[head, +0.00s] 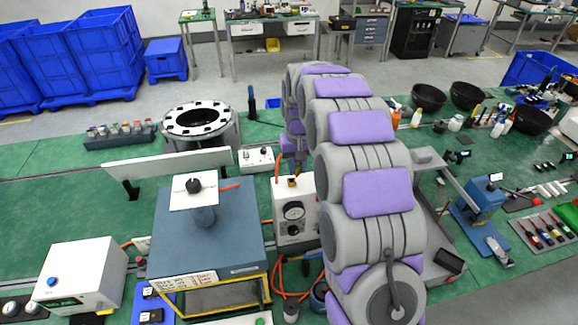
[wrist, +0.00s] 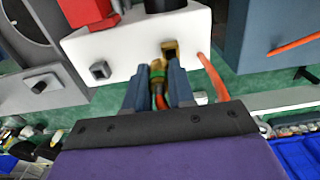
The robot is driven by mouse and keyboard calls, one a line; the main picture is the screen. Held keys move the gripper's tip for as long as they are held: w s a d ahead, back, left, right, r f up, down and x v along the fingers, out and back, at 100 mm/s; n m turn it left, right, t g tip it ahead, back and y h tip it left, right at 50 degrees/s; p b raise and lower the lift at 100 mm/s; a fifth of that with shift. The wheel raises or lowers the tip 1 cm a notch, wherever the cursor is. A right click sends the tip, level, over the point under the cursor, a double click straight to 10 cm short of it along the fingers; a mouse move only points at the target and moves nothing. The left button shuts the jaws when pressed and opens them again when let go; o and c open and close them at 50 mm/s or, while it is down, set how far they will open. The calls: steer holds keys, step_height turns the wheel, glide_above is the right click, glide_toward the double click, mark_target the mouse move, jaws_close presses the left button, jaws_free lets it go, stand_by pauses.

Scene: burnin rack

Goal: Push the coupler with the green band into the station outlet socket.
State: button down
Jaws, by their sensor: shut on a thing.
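The coupler, brass with a green band (wrist: 158,73), is held between the two dark fingers of my gripper (wrist: 159,88) in the wrist view. A red hose runs back from it between the fingers. The brass station outlet socket (wrist: 170,52) is on the white station box (wrist: 125,50), just beyond the coupler's tip and slightly to its right. I cannot tell whether tip and socket touch. In the head view the station box (head: 287,222) stands left of my arm, with a brass fitting (head: 293,181) on top. The coupler is not clear there.
A blue-grey chamber (head: 205,245) with a white plate stands left of the station. A white power strip (head: 257,159) lies behind it. A second, grey square port (wrist: 100,71) is on the station.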

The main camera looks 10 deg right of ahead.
steer(key=shift+d, duration=0.35)
steer(key=a, duration=0.5)
steer(key=shift+a, duration=0.4)
steer(key=d, duration=0.4)
steer(key=shift+d+f, duration=0.15)
steer(key=shift+d, duration=0.25)
steer(key=a, duration=0.2)
steer(key=a+f, duration=0.1)
steer(key=a, duration=0.1)
steer(key=shift+a, duration=0.2)
steer(key=shift+d+f, duration=0.25)
steer(key=shift+d, duration=1.1)
steer(key=shift+a+r, duration=0.15)
steer(key=shift+a, duration=0.25)
steer(key=shift+r, duration=0.35)
steer(key=shift+d+r, duration=0.15)
steer(key=shift+d, duration=0.6)
steer(key=shift+a, duration=1.1)
steer(key=shift+d, duration=1.75)
steer(key=shift+a, duration=0.7)
